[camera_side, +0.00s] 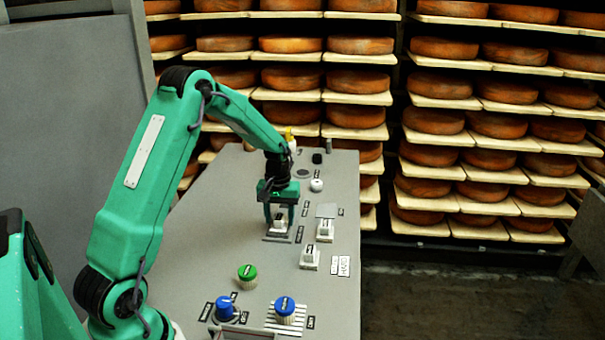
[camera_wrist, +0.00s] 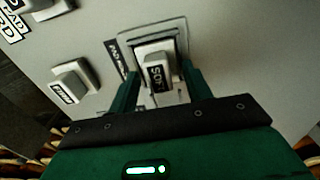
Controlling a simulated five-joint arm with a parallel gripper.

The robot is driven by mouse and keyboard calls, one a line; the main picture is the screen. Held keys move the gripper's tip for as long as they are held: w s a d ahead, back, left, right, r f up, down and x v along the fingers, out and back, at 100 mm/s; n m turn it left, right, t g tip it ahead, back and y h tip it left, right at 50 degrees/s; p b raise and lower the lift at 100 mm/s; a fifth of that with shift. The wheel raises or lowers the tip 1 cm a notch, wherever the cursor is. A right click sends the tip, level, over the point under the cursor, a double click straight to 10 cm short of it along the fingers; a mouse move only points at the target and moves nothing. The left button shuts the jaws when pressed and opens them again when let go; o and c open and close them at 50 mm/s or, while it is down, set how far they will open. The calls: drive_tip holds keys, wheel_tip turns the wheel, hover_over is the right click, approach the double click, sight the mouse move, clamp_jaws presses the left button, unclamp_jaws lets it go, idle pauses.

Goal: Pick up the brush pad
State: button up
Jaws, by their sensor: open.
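A small white block-shaped pad (camera_side: 280,226) with a dark label sits on a grey holder on the bench. It also shows in the wrist view (camera_wrist: 157,72), where its label is only partly readable. I cannot tell from the labels which block is the brush pad. My gripper (camera_side: 279,219) points down over this pad. In the wrist view my gripper (camera_wrist: 160,76) is open, with one finger on each side of the pad. I cannot tell whether the fingers touch it. Two similar white blocks stand to the right, one farther back (camera_side: 325,231) and one nearer (camera_side: 309,258).
The grey bench (camera_side: 205,262) carries a green-capped jar (camera_side: 247,275), a blue-topped item (camera_side: 224,308) and a blue-capped jar (camera_side: 285,308) near the front. A round white item (camera_side: 316,185) stands farther back. Cheese shelves (camera_side: 480,105) are behind. Bare bench lies left of my gripper.

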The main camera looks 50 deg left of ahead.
sight(280, 216)
drive_tip(key=shift+c, duration=0.4)
drive_tip(key=c, duration=0.6)
drive_tip(key=shift+r, duration=0.15)
drive_tip(key=shift+r, duration=0.5)
wheel_tip(280, 216, up, 3)
drive_tip(key=shift+d+r, duration=0.1)
drive_tip(key=shift+d, duration=0.05)
drive_tip(key=s+d+r, duration=0.1)
drive_tip(key=d+r, duration=0.5)
drive_tip(key=d, duration=0.5)
drive_tip(key=shift+s+d+r, duration=0.15)
drive_tip(key=shift+r, duration=0.15)
